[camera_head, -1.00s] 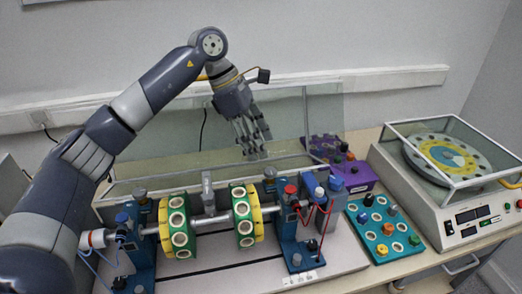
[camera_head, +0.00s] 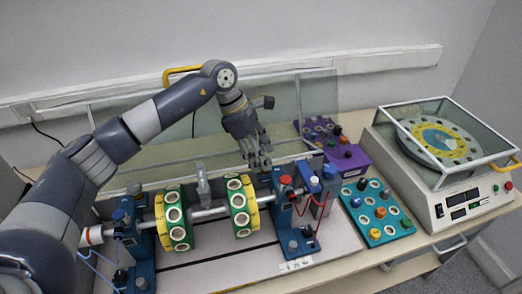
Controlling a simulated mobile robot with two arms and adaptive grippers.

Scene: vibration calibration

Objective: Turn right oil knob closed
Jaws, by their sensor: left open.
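I cannot tell which small fitting is the right oil knob; the fitting at the stand's back is largely covered by my gripper. My left gripper (camera_head: 260,166) points down with its fingers apart, just behind the stand and left of the red cap. I cannot tell whether the fingers touch anything. My right gripper is out of view.
A shaft with two green-and-yellow discs (camera_head: 176,217) runs left to the other blue stand (camera_head: 136,250). A clear cover with a yellow handle (camera_head: 182,72) stands raised behind. A teal tray (camera_head: 377,211), purple rack (camera_head: 347,158) and balancing machine (camera_head: 440,190) lie right.

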